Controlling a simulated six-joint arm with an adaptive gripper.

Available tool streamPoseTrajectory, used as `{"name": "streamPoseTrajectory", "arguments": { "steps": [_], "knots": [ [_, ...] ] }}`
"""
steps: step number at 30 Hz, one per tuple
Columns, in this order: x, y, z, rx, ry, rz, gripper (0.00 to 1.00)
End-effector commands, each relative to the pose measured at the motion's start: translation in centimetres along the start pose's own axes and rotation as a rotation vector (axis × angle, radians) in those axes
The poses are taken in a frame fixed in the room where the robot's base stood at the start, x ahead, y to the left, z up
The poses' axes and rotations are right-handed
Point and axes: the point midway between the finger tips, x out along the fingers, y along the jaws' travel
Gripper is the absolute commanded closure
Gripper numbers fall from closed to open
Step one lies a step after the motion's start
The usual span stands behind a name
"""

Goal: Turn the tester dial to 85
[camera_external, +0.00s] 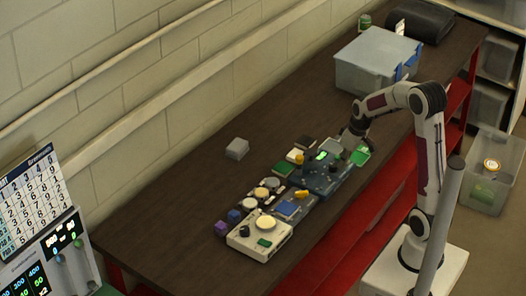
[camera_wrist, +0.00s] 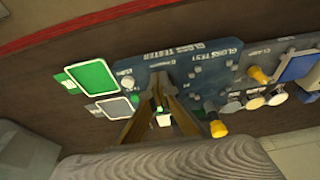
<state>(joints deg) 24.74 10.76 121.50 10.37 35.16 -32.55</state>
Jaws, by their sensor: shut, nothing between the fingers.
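The gloss tester is a dark blue unit (camera_external: 325,180) with a lit green display (camera_external: 321,155), near the middle of the bench. In the wrist view its lettered face (camera_wrist: 200,58) fills the centre, upside down. I cannot tell its dial or any reading clearly. One yellow knob (camera_wrist: 257,75) is right of the fingers, and another yellow knob (camera_wrist: 217,128) is nearer the camera. My gripper (camera_wrist: 167,80) is shut and empty, its fingertips over the tester face; contact cannot be told. In the external view my gripper (camera_external: 347,140) is beside the tester, its tips unclear.
A green panel (camera_wrist: 90,77) and a grey panel (camera_wrist: 116,108) lie beside the tester. A cream unit with a yellow disc (camera_external: 258,236) and several small pieces stand to its left. A grey bin (camera_external: 375,65) is at the back right. The bench's left end is clear.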

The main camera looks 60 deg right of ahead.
Motion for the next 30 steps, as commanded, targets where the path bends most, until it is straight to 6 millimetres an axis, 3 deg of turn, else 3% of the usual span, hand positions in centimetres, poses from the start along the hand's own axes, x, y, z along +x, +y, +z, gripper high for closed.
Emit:
{"name": "streamPoseTrajectory", "arguments": {
  "steps": [30],
  "knots": [
    [0.0, -1.8, -0.1, -0.001, 0.001, 0.001, 1.00]
  ]
}}
